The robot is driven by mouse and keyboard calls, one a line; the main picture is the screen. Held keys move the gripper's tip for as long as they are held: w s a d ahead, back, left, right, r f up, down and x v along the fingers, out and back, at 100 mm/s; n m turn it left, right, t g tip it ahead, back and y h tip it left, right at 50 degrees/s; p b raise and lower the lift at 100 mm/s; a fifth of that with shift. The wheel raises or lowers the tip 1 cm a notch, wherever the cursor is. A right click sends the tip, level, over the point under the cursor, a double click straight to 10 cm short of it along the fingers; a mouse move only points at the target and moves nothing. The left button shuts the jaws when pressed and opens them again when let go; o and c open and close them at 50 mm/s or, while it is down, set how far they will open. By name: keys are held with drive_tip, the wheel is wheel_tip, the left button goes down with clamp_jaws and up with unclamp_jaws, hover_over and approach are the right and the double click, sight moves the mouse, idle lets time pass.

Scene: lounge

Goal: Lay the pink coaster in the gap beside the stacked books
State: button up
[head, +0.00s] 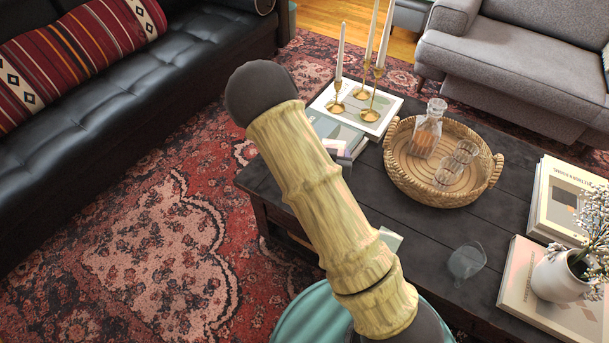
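I cannot make out a pink coaster in the head view. Stacked books (543,200) lie at the table's right edge. A large book with a pale pinkish edge (513,283) lies nearer, under a white vase. A narrow strip of bare dark tabletop shows between these two. More books (335,134) lie at the table's far left end, under brass candle holders. My gripper is not in view. A thick, yellowish arm link with dark ends, seemingly mine, crosses the middle and hides part of the table's near left side.
A wicker tray (397,178) with a decanter and glasses stands on the dark coffee table (515,195). A clear glass (467,261) stands near the front. The vase (556,279) holds white flowers. A black sofa (150,105) and a grey sofa (520,70) flank the table.

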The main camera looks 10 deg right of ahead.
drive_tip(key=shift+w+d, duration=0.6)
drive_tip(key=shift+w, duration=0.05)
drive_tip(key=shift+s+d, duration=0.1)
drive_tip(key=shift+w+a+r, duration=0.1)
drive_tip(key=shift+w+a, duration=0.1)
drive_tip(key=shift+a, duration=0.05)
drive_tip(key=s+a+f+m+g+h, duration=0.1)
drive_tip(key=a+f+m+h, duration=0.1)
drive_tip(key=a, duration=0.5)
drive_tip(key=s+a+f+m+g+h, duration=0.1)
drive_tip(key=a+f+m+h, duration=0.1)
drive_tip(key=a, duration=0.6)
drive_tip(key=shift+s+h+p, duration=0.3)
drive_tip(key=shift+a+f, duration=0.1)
